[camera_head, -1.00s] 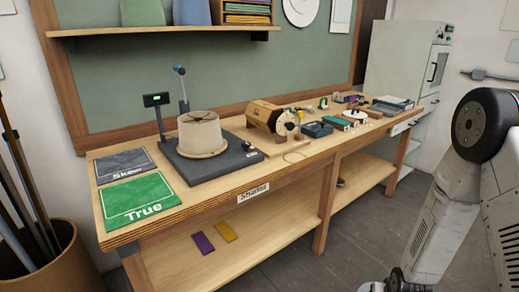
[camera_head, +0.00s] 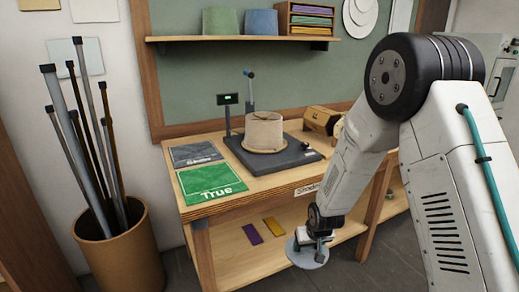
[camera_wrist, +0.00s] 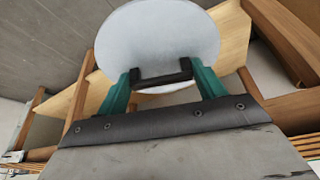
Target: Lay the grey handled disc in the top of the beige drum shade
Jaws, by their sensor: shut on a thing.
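The beige drum shade (camera_head: 263,131) stands upright on a dark flat base (camera_head: 295,154) on the workbench. Thin spokes cross its open top. The grey disc (camera_head: 307,254) is in my gripper (camera_head: 316,240), low in front of the bench and well below the bench top. In the wrist view the round pale grey disc (camera_wrist: 158,42) lies beyond my gripper (camera_wrist: 163,78), whose green fingers are shut on its dark handle (camera_wrist: 162,77). The shade is up and to the left of the gripper in the head view and is not seen in the wrist view.
Green "True" (camera_head: 211,182) and grey "Skew" (camera_head: 195,153) mats lie left of the base. A bin of rods (camera_head: 122,251) stands at left. The lower shelf (camera_head: 270,258) holds purple and yellow strips.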

